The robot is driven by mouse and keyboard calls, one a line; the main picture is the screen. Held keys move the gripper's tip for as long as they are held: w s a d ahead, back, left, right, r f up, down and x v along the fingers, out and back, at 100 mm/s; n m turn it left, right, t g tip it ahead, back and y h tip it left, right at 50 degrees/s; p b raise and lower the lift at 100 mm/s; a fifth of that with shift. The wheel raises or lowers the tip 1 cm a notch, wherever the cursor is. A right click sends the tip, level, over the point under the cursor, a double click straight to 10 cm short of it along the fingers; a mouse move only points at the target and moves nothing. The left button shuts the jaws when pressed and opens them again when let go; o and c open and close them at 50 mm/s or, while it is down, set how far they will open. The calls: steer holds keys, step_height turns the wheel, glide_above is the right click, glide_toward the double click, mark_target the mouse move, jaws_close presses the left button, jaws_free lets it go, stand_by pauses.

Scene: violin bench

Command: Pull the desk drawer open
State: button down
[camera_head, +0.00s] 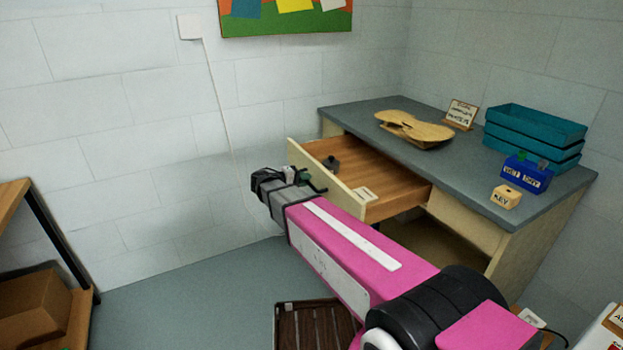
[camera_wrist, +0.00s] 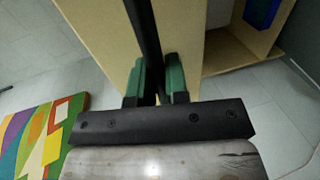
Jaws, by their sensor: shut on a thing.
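The desk (camera_head: 360,106) has a grey top and pale wooden sides. Its drawer (camera_head: 299,157) stands well out from the desk, with the brown inside showing. A small dark object (camera_head: 331,163) lies in it near the front. My gripper (camera_head: 310,182) is at the outer face of the drawer front. In the wrist view, the green fingers of my gripper (camera_wrist: 160,82) are closed around a dark bar handle (camera_wrist: 142,35) beside the pale drawer front (camera_wrist: 190,45). In the head view my gripper and arm hide most of the handle.
On the desk lie a violin-shaped wooden body (camera_head: 425,131), a small sign (camera_head: 462,113), teal trays (camera_head: 535,127), a blue box (camera_head: 527,173) and a key block (camera_head: 506,197). A slatted crate (camera_head: 312,325) is on the floor. A shelf with a brown box (camera_head: 32,305) stands left. Floor left of the drawer is clear.

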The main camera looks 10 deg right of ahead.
steer(key=shift+a, duration=0.1)
steer(key=c, duration=1.1)
jaws_free()
steer(key=shift+c, duration=0.2)
steer(key=v, duration=1)
steer(key=shift+s+a, duration=0.2)
steer(key=shift+a, duration=0.15)
